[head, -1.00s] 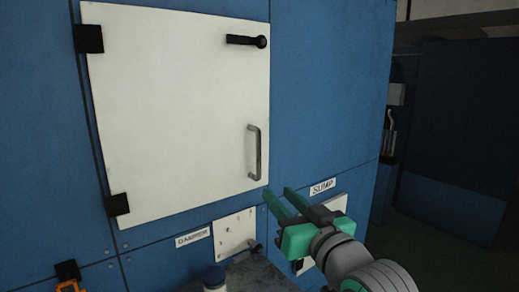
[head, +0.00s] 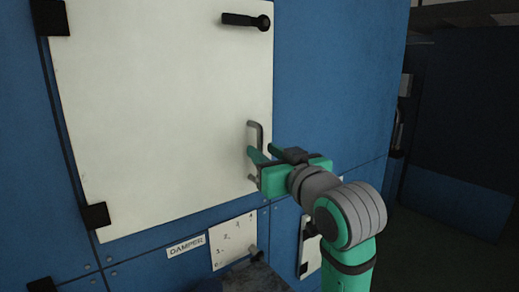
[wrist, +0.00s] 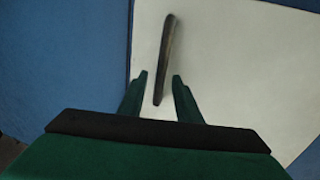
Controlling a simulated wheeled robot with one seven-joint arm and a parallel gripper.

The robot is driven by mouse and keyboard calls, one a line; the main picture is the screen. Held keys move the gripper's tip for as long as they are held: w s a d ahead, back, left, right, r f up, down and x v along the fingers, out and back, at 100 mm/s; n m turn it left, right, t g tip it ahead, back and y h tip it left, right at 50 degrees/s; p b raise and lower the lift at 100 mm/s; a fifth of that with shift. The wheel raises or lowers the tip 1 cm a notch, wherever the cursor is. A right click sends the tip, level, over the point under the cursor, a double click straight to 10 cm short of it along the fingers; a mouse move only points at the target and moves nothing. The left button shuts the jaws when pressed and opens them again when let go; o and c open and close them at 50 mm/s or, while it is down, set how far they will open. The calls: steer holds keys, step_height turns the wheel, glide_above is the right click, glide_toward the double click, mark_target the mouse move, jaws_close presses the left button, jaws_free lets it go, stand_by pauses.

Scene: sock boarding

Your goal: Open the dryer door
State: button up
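The dryer door is a large white panel (head: 160,110) on a blue wall, and it looks shut. It has black hinges on its left edge and a black latch lever (head: 246,20) near its top right, lying level and pointing left. A grey bar handle (head: 257,135) stands upright near the door's right edge. My green gripper (head: 261,152) is at the handle's lower part. In the wrist view its fingers (wrist: 160,78) are spread apart, with the lower end of the handle (wrist: 166,55) between them in the picture. No contact is visible.
Another white plate sits at lower right, partly behind my arm. The blue wall right of the door is clear; a dark area lies beyond its corner.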

mark_target(259, 149)
steer(key=shift+x, duration=1.5)
jaws_close()
steer(key=shift+a, duration=0.1)
